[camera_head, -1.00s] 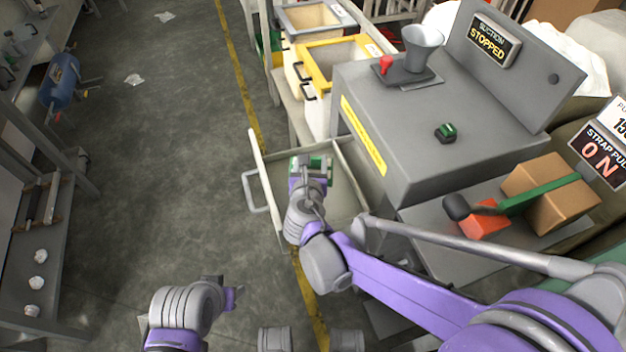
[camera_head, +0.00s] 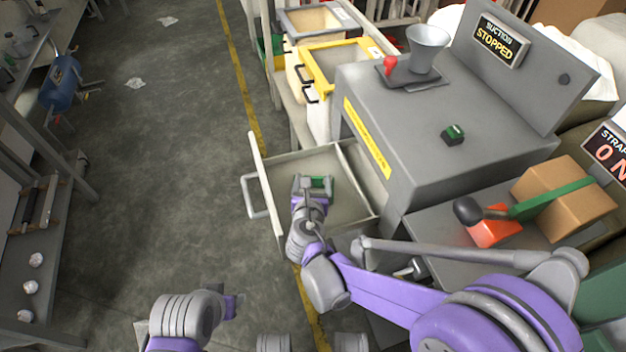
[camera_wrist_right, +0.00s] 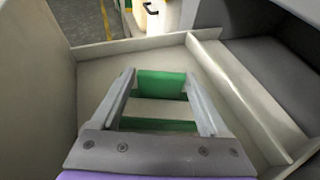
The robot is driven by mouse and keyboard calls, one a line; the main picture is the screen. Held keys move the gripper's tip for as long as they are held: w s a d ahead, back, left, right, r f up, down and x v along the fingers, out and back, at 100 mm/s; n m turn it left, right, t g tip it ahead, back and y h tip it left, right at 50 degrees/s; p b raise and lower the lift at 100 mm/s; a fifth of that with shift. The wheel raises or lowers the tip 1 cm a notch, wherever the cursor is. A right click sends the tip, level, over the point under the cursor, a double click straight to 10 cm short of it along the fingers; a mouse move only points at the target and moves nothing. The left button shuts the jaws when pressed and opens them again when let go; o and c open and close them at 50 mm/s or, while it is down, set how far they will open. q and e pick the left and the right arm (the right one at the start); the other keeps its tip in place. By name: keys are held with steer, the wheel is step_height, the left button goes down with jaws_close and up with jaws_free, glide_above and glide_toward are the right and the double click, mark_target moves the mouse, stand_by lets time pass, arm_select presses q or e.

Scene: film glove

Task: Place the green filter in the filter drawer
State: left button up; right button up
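The green filter (camera_wrist_right: 162,84) shows in the right wrist view as green ends with a pale middle. It spans the space between the two fingers of my right gripper (camera_wrist_right: 160,88), which appear to touch its sides. In the head view the filter (camera_head: 317,183) sits between the fingers of my right gripper (camera_head: 314,186), inside the open filter drawer's outline (camera_head: 256,160). Whether it touches the drawer floor I cannot tell. My left gripper (camera_head: 231,306) is low in the head view, away from the drawer; its fingers are unclear.
The grey machine (camera_head: 440,120) with a green button (camera_head: 453,134) and a funnel (camera_head: 427,48) stands behind the drawer. A strapped cardboard box (camera_head: 565,195) and a red-orange tool (camera_head: 493,229) lie to the right.

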steer(key=shift+o, duration=0.7)
steer(key=shift+r, duration=0.25)
steer(key=p+v, duration=0.2)
steer(key=v, duration=0.5)
steer(key=shift+s, duration=0.3)
